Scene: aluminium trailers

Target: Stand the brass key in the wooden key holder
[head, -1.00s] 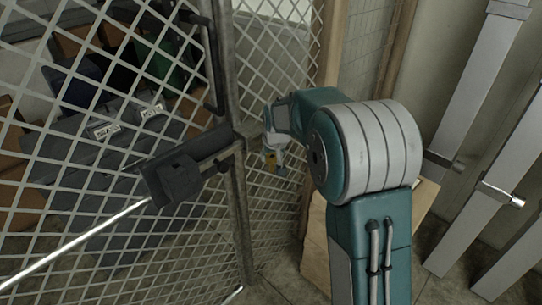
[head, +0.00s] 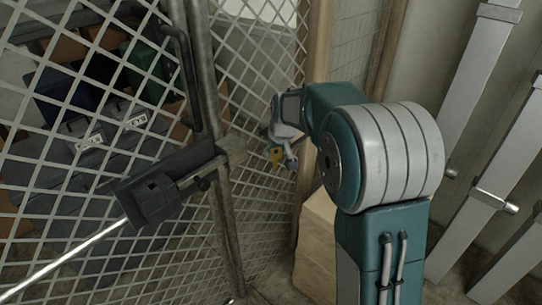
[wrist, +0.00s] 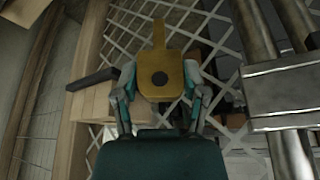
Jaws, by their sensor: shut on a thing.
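The brass key (wrist: 161,77) has a broad plate with a dark round hole and a narrow shaft pointing up in the wrist view. My gripper (wrist: 160,88) is shut on the plate, one finger on each side. A pale wooden box (wrist: 90,104) with a dark bar on top is left of the key in the wrist view. I cannot tell whether it is the wooden key holder. The key is apart from it.
A mesh gate (head: 70,215) with a dark latch (head: 155,198) stands at the left, with dark cases (head: 110,135) behind it. A wooden box (head: 318,235) stands on the floor behind my arm. Metal beams (head: 490,180) lean at the right.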

